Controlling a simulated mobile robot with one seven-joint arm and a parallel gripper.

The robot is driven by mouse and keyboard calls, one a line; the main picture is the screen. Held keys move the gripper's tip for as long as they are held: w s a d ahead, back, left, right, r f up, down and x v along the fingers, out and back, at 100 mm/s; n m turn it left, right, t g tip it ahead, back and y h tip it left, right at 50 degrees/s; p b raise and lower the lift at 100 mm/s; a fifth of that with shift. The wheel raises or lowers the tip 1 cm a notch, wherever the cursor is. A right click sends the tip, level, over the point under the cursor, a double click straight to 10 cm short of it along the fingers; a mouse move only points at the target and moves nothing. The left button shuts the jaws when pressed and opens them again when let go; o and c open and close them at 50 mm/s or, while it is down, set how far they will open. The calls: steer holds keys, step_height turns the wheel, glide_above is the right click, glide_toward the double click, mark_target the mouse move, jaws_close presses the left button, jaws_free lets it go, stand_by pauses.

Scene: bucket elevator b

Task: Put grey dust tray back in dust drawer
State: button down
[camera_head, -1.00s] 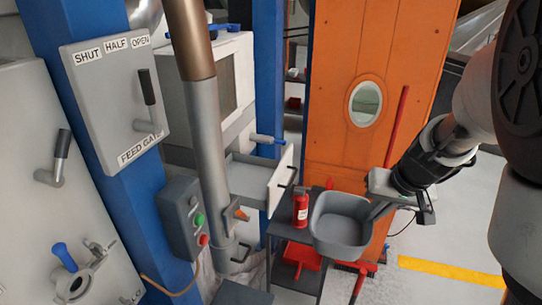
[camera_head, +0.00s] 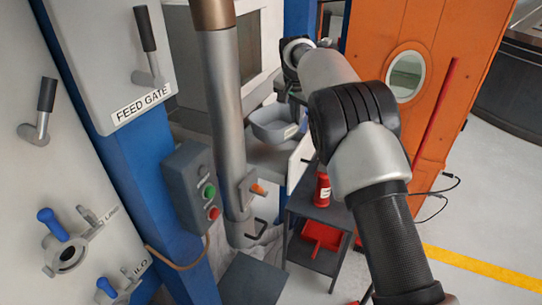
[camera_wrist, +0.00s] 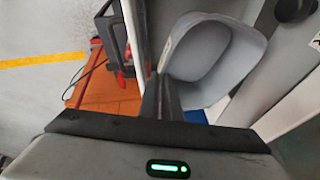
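The grey dust tray (camera_head: 274,123) is a deep, round-cornered pan, upright and seemingly empty. It hangs over the pulled-out dust drawer (camera_head: 262,155), behind the drawer's white front panel (camera_head: 300,160). In the wrist view the tray (camera_wrist: 215,60) fills the upper middle. My gripper (camera_wrist: 163,90) is shut on the tray at its near side; the fingertips look closed together there. In the head view my arm reaches across, and the gripper is mostly hidden behind it. I cannot tell whether the tray touches the drawer floor, which is largely hidden.
A grey vertical pipe (camera_head: 222,110) stands left of the drawer. An orange panel (camera_head: 430,60) stands behind. Floor at the right is clear.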

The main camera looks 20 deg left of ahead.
steer(key=f, duration=1)
steer(key=shift+a, duration=0.3)
steer(key=shift+f, duration=0.2)
steer(key=shift+f, duration=0.1)
steer(key=c, duration=2.3)
jaws_free()
steer(key=shift+o, duration=0.2)
